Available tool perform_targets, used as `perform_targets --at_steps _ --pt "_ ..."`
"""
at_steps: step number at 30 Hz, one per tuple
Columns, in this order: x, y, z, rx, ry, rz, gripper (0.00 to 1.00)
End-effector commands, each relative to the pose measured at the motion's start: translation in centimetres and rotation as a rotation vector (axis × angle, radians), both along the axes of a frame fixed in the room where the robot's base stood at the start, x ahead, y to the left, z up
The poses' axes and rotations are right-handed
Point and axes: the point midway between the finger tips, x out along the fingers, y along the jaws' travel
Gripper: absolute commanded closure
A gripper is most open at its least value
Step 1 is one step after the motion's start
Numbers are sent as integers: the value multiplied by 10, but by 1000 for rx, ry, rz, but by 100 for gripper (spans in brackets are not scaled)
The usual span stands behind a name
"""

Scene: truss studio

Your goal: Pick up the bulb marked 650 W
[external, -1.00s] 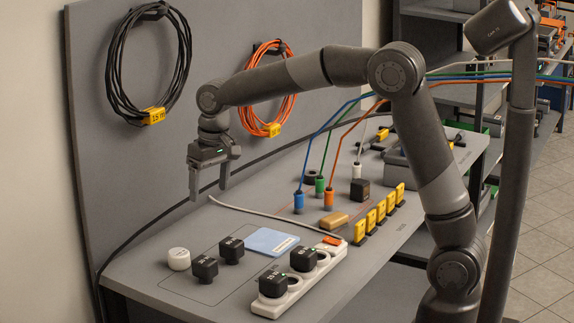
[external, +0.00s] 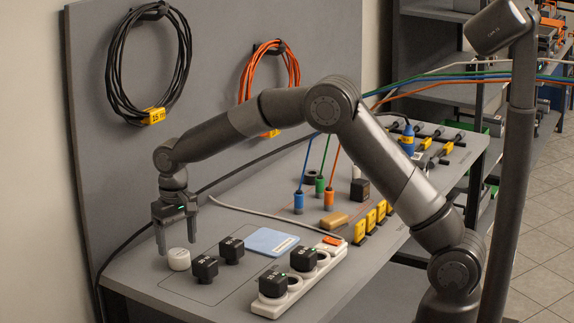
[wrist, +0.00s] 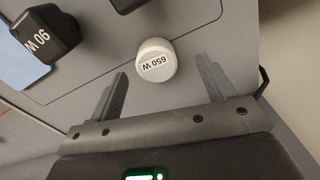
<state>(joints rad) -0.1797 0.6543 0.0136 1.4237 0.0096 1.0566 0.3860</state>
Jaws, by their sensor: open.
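The bulb marked 650 W (wrist: 155,60) is a small white rounded cylinder standing on the grey bench. Its label reads upside down in the wrist view. In the external view the white bulb (external: 179,259) is at the bench's left part, its label too small to read there. My gripper (external: 177,248) points down at the bulb, its fingers close to it in the picture. In the wrist view my gripper (wrist: 168,82) is open and empty, with the bulb in line with the gap, a little beyond the fingertips.
A black block marked 90 W (wrist: 45,35) stands near the bulb. More black blocks (external: 231,250) stand on the bench by a blue notepad (external: 271,242) and a white power strip (external: 300,284). A back panel (external: 215,60) holds coiled cables.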

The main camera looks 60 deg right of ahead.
Motion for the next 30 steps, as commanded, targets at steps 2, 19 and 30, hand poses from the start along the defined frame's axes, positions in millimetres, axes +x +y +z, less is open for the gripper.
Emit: perform_targets --at_steps 2,19,30 --pt "0 -1 -5 -1 2 0 24" --pt "4 -7 -51 0 0 0 24" --pt "4 -7 -51 0 0 0 55"
